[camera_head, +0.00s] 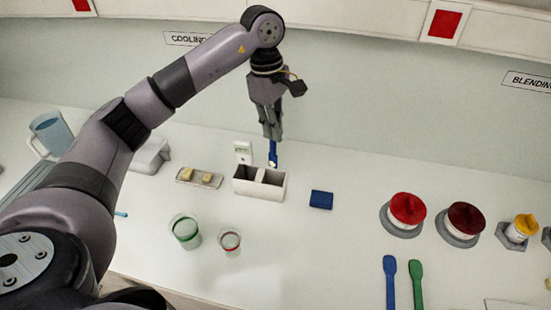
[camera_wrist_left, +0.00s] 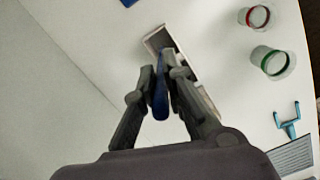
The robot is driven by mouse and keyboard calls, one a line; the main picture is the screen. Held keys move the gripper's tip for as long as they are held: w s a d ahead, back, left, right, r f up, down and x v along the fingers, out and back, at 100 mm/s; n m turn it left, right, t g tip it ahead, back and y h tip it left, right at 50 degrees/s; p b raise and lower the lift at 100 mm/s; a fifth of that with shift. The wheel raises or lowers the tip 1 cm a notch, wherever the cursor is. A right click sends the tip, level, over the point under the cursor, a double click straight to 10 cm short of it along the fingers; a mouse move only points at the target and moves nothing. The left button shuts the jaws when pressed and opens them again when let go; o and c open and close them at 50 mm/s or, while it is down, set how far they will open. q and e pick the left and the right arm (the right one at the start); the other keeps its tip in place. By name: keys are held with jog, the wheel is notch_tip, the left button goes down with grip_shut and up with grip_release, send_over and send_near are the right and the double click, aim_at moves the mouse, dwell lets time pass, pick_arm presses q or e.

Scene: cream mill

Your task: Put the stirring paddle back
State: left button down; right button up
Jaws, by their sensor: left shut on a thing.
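My left gripper (camera_head: 272,136) is shut on a slim blue thing, which looks like the stirring paddle (camera_head: 273,155). The paddle hangs downward from the fingers, roughly upright. Its lower end appears over or just behind the white two-compartment holder (camera_head: 259,193); I cannot tell whether it is above an opening. In the left wrist view, the blue paddle (camera_wrist_left: 160,98) sits between the two fingers, and part of the holder (camera_wrist_left: 176,34) shows beyond them. The fingers hide part of the holder there. My right gripper is not in view.
A small white device (camera_head: 243,152) stands behind the holder, and a tray (camera_head: 184,183) with yellow pieces lies to its left. A blue block (camera_head: 321,200) is at its right. Green-ringed (camera_head: 185,232) and red-ringed (camera_head: 230,241) cups stand in front. Blue (camera_head: 390,280) and green (camera_head: 416,283) utensils lie front right.

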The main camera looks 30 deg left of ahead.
pick_arm(q)
jog(key=p, duration=0.2)
send_over(275, 167)
jog(key=f, duration=0.6)
jog(key=shift+w+a+f, duration=0.1)
jog(key=shift+w+f, duration=0.2)
jog(key=shift+w, duration=0.05)
notch_tip(275, 167, down, 4)
jog(key=shift+p, duration=0.6)
jog(key=shift+f, duration=0.4)
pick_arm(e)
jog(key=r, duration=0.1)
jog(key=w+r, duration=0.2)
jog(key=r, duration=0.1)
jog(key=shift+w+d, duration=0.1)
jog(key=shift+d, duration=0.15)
pick_arm(q)
jog(key=shift+f, duration=0.1)
jog(key=c, duration=1.7)
grip_release()
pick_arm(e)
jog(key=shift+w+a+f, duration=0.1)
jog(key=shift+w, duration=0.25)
